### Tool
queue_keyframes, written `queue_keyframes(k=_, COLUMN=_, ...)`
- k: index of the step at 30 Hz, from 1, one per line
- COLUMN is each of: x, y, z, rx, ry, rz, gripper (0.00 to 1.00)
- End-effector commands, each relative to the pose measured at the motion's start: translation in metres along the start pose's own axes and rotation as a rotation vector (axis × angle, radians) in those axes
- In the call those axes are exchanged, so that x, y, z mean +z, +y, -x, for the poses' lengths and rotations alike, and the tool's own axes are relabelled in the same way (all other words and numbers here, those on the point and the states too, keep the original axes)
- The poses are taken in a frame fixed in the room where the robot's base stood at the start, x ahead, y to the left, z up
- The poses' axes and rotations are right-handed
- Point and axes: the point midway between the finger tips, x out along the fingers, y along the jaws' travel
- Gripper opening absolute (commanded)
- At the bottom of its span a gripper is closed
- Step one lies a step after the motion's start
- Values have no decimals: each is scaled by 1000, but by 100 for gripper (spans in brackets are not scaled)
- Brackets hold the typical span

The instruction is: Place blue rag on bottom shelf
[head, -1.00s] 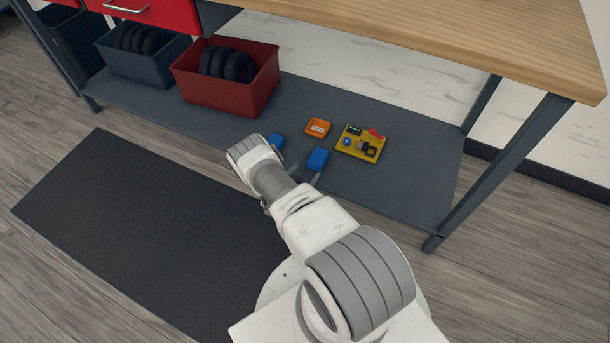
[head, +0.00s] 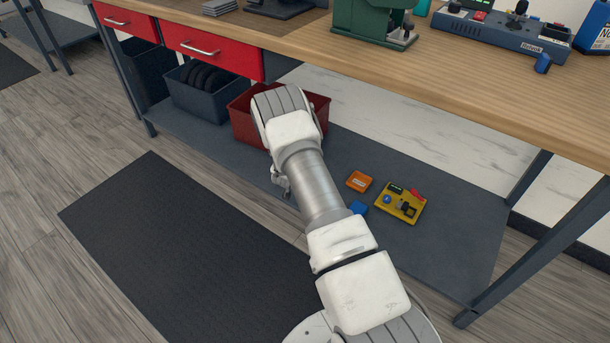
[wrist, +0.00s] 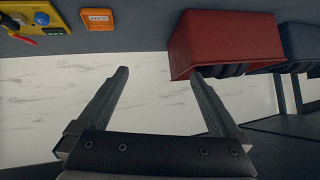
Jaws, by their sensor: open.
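A small blue item (head: 358,207), perhaps the folded blue rag, lies on the grey bottom shelf (head: 440,245), partly hidden by my arm in the head view. It lies in front of an orange tray (head: 359,181) and left of a yellow board (head: 400,203). My gripper (wrist: 160,78) is open and empty in the wrist view, with the pale wall between its fingers. The wrist picture appears upside down. It also shows the orange tray (wrist: 95,20) and yellow board (wrist: 32,20), but no blue rag.
A red bin (head: 240,120) and a dark bin (head: 195,100) with black rings stand on the shelf's left part. The wooden worktop (head: 480,95) with red drawers overhangs it. A table leg (head: 530,255) stands at right. A black mat (head: 170,240) covers the floor.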

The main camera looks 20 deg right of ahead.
Motion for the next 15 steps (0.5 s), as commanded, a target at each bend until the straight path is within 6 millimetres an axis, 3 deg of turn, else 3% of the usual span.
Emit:
queue_keyframes(k=1, x=-20, y=-18, z=16, rx=-31, ry=-19, rz=-2, gripper=100)
queue_keyframes(k=6, x=-63, y=-61, z=70, rx=-122, ry=-102, rz=20, gripper=100)
queue_keyframes(k=15, x=-124, y=-105, z=187, rx=-272, ry=-231, rz=101, gripper=100)
